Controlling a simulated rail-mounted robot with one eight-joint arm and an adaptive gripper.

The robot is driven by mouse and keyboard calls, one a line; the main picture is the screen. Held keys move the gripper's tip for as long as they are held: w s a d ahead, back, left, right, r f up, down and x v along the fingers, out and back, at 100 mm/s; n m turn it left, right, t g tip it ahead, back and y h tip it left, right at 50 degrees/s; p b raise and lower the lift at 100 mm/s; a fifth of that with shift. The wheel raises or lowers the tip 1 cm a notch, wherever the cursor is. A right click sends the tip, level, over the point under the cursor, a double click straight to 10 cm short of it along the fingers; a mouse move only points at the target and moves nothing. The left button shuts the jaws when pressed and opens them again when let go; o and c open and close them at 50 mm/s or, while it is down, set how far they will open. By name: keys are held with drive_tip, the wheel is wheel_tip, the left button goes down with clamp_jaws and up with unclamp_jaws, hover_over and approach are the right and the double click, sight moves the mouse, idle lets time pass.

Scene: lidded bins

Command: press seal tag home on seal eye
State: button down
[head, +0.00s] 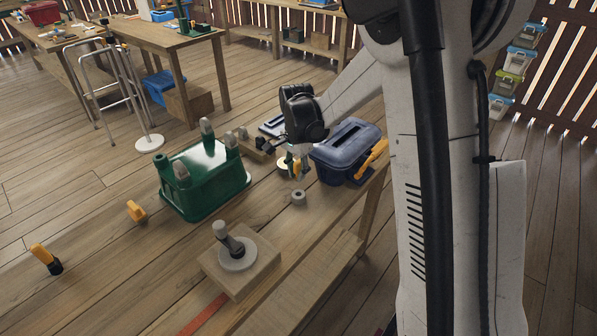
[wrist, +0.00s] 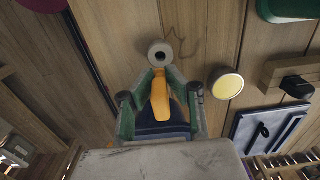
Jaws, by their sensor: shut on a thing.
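My gripper (head: 292,163) is low over the workbench, just left of the lidded blue bin (head: 338,140). In the wrist view its two green fingers (wrist: 160,92) stand either side of an orange piece (wrist: 161,108), which I take as the seal tag, and are shut on it. Dark blue (wrist: 165,130) shows right behind the piece and looks like part of the bin. I cannot tell whether the piece touches the bin. The seal eye cannot be made out; the fingers and wrist housing hide that area.
A grey ring (head: 298,198) and a round yellow-topped disc (wrist: 226,84) lie close by. An upturned green bin (head: 205,180) stands left. A wooden block with a grey post (head: 238,262) is at the front. The bench is clear between ring and block.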

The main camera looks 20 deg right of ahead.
sight(297, 162)
drive_tip(key=shift+f+b, duration=0.1)
drive_tip(key=shift+b, duration=0.25)
drive_tip(key=shift+f+b, duration=2.15)
drive_tip(key=shift+f, duration=0.7)
drive_tip(key=shift+b, duration=0.5)
drive_tip(key=shift+f+b, duration=0.75)
drive_tip(key=shift+f, duration=0.1)
drive_tip(key=c, duration=1.6)
unclamp_jaws()
drive_tip(key=shift+c, duration=0.2)
drive_tip(key=shift+r, duration=0.1)
wheel_tip(297, 162, up, 12)
drive_tip(key=shift+f, duration=0.1)
